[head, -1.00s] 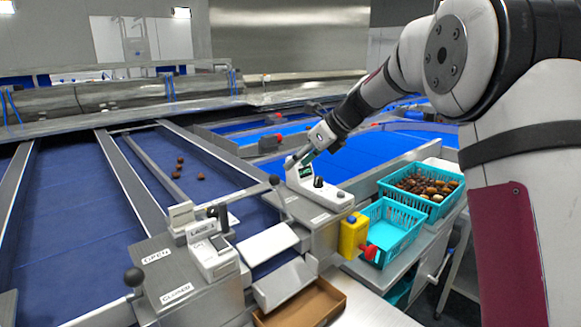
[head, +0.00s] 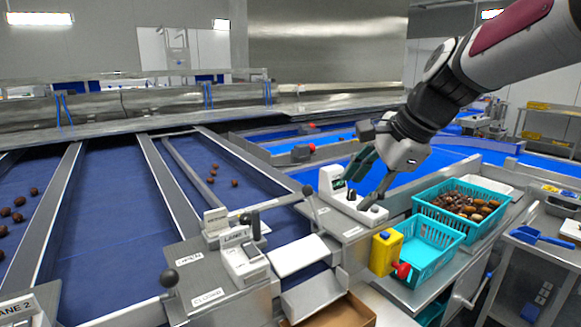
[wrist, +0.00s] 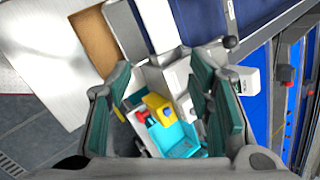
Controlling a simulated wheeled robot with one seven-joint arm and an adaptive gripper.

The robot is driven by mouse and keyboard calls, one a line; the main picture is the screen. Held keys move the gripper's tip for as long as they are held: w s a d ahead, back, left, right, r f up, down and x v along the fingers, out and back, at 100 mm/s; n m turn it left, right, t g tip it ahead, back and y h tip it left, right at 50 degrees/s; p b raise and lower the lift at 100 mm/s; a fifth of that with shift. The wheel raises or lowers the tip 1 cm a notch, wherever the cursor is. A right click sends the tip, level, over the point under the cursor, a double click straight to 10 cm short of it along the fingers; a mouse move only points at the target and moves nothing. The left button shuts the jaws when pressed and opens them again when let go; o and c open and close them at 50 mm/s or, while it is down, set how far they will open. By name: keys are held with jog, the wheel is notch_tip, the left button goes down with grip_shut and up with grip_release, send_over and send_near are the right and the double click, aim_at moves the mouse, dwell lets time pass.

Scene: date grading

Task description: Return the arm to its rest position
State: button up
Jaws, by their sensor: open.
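My gripper (head: 362,182) hangs in the air in the head view, in front of the white device with a small screen (head: 338,185). Its two teal-padded fingers are spread apart, with nothing between them. In the wrist view my gripper (wrist: 160,80) shows the same open fingers at left and right. Below and between them, at a distance, are a yellow box with a red knob (wrist: 157,103) and an empty teal basket (wrist: 182,146). My arm reaches in from the upper right of the head view.
A teal basket of dates (head: 478,238) and the yellow box (head: 381,252) stand below right of my gripper. Blue conveyor lanes (head: 112,215) with a few dates lie left. A black-knobbed lever (head: 169,277) sticks up at the front. A steel cart (head: 548,262) stands right.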

jog(key=s+d+f+n+h, duration=0.2)
jog(key=s+n, duration=0.5)
jog(key=s, duration=0.5)
jog(key=s+d+f+n+h, duration=0.2)
jog(key=s+d+f+n, duration=0.2)
jog(key=s+n, duration=0.4)
jog(key=s+f, duration=0.1)
jog(key=s, duration=0.4)
jog(key=shift+s, duration=0.25)
